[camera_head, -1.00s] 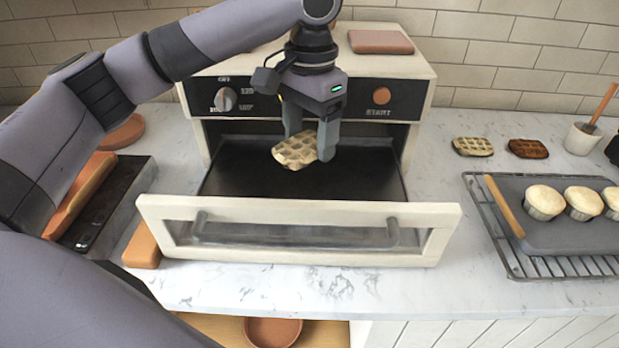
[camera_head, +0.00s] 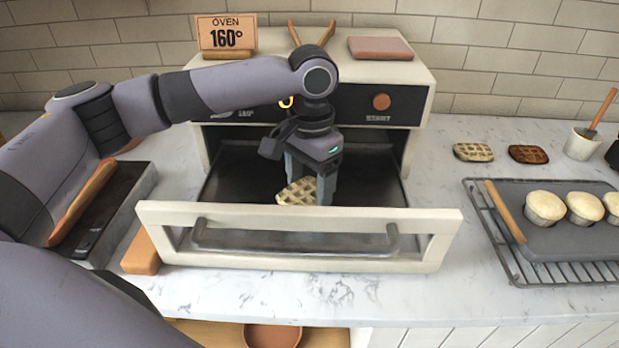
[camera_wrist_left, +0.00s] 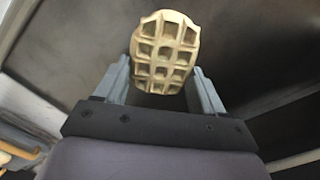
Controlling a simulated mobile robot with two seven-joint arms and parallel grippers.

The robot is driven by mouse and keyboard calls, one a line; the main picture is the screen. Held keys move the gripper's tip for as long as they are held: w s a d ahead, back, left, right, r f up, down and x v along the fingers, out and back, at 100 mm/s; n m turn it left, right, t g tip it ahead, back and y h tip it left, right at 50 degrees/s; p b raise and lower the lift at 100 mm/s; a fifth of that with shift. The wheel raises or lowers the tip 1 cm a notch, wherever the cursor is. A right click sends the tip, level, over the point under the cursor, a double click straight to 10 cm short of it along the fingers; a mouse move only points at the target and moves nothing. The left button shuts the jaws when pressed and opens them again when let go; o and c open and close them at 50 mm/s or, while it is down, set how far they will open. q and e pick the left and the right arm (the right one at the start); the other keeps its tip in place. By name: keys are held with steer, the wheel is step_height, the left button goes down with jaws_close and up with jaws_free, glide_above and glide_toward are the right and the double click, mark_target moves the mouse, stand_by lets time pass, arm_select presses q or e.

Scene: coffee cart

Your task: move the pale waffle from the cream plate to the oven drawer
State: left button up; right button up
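The pale waffle (camera_head: 297,192) is between the fingers of my left gripper (camera_head: 308,190), low inside the pulled-out oven drawer (camera_head: 168,213). I cannot tell whether it touches the dark drawer floor. In the left wrist view, the waffle (camera_wrist_left: 165,50) shows its grid face, with a finger of the left gripper (camera_wrist_left: 161,75) along each side. The gripper appears shut on it. The drawer's cream front with its grey handle stands before the gripper. The cream plate is not in view. My right gripper is not in view.
Two more waffles, one pale (camera_head: 473,152) and one dark (camera_head: 528,154), lie on the counter to the right. A cooling rack (camera_head: 513,262) bears a grey tray with muffins. A terracotta block (camera_head: 141,252) sits left of the drawer. The counter right of the oven is partly clear.

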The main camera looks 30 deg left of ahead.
mark_target(311, 187)
arm_select(q)
steer(key=o, duration=0.4)
step_height(311, 187, up, 12)
steer(key=shift+w+r, duration=0.1)
steer(key=shift+r, duration=0.05)
stand_by(0.8)
